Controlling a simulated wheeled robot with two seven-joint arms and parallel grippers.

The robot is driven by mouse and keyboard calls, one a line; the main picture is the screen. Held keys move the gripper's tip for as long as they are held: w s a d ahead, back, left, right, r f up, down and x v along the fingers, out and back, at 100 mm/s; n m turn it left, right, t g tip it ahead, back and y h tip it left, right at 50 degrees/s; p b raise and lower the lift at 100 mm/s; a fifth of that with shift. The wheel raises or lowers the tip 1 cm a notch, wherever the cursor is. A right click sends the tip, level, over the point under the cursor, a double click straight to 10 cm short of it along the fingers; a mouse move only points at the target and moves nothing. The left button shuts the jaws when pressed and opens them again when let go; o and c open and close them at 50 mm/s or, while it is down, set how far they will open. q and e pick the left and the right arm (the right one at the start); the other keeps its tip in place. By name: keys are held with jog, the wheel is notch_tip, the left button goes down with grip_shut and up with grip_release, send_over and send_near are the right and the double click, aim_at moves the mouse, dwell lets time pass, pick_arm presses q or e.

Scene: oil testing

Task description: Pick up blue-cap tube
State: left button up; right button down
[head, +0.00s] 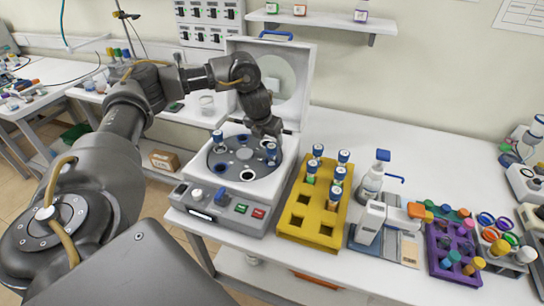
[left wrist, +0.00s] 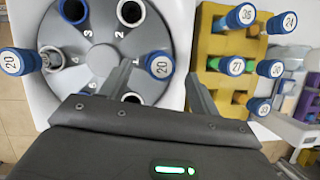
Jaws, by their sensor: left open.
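My left gripper (head: 268,134) reaches over the open centrifuge (head: 262,191). A blue-cap tube (head: 271,150) stands in the rotor just below it. In the left wrist view, the open fingers (left wrist: 159,72) lie on either side of this tube's cap (left wrist: 160,65), marked 20, with gaps visible. Another blue-cap tube (head: 217,138) stands across the rotor, its cap (left wrist: 20,62) also marked 20. Several blue-cap tubes stand in the yellow rack (head: 297,226), including one marked 27 (left wrist: 237,65). My right gripper is out of view.
The centrifuge lid (head: 300,75) stands raised behind the rotor. The yellow rack is close on its right. Farther right are a pump bottle (head: 371,183), a purple rack (head: 435,254) with coloured tubes, and other equipment. The table behind the yellow rack is clear.

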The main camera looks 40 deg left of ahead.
aim_at(271, 146)
pick_arm(q)
jog(key=shift+d+f+p, duration=0.1)
jog(key=shift+f+p, duration=0.1)
jog(key=shift+p, duration=0.2)
jog(key=p+x, duration=0.1)
jog(key=x, duration=0.2)
jog(key=shift+f+p, duration=0.3)
jog(key=shift+f, duration=0.1)
jog(key=shift+w+f, duration=0.25)
jog(key=shift+f, duration=0.25)
jog(key=shift+r, duration=0.1)
jog(key=c, duration=1.1)
